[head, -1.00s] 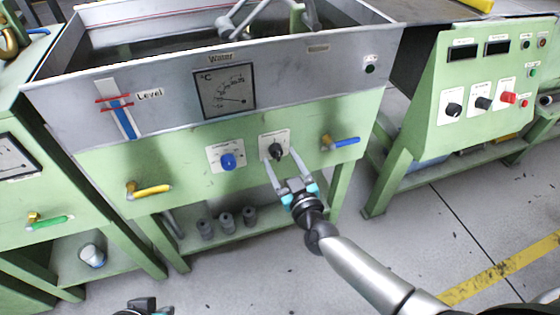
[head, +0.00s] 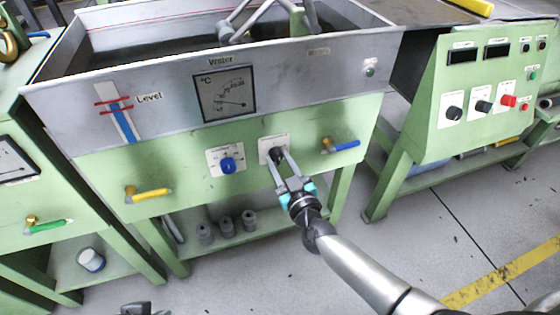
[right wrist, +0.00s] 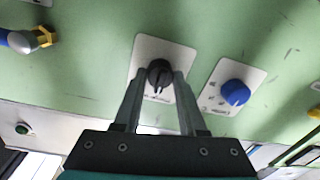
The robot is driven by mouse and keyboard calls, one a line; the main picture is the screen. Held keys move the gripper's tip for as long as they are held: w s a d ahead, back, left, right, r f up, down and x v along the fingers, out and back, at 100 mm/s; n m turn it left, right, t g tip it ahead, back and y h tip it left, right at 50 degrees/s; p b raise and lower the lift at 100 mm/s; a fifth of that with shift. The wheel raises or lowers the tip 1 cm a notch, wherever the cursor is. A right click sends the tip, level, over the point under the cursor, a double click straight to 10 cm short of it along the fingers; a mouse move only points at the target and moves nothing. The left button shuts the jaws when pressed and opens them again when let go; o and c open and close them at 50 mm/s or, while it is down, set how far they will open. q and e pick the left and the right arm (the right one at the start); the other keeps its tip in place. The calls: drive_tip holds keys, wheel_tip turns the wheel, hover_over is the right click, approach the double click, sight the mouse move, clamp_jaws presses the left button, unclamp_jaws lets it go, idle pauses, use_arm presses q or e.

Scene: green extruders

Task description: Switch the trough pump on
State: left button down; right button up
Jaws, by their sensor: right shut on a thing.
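The black rotary knob (head: 277,154) sits on a white plate (head: 266,143) on the green front of the water trough (head: 150,110). In the right wrist view the knob (right wrist: 159,70) is between the two fingertips, its pale mark pointing toward the bottom of the picture. My right gripper (head: 279,157) is shut on this knob, and the fingers partly cover it in the head view. A blue knob (head: 228,165) on its own plate is beside it. Only a bit of my left gripper (head: 145,309) shows at the bottom edge; its fingers cannot be judged.
A blue-handled valve (head: 343,146) is right of the knob and a yellow-handled valve (head: 150,193) is far left. A temperature gauge (head: 224,94) and a small green button (head: 370,71) are above on the trough. A control panel (head: 485,95) stands at the right. Open floor lies in front.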

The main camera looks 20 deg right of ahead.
clamp_jaws()
drive_tip(key=shift+m, duration=0.4)
drive_tip(key=m, duration=0.4)
drive_tip(key=shift+m, duration=0.4)
drive_tip(key=m, duration=0.3)
drive_tip(key=shift+f+m, duration=0.1)
drive_tip(key=shift+m, duration=0.2)
drive_tip(key=shift+m+b, duration=0.35)
drive_tip(key=shift+m, duration=0.85)
use_arm(q)
drive_tip(key=shift+r, duration=0.6)
use_arm(e)
drive_tip(key=shift+m+h, duration=0.3)
use_arm(q)
drive_tip(key=shift+d+f, duration=0.1)
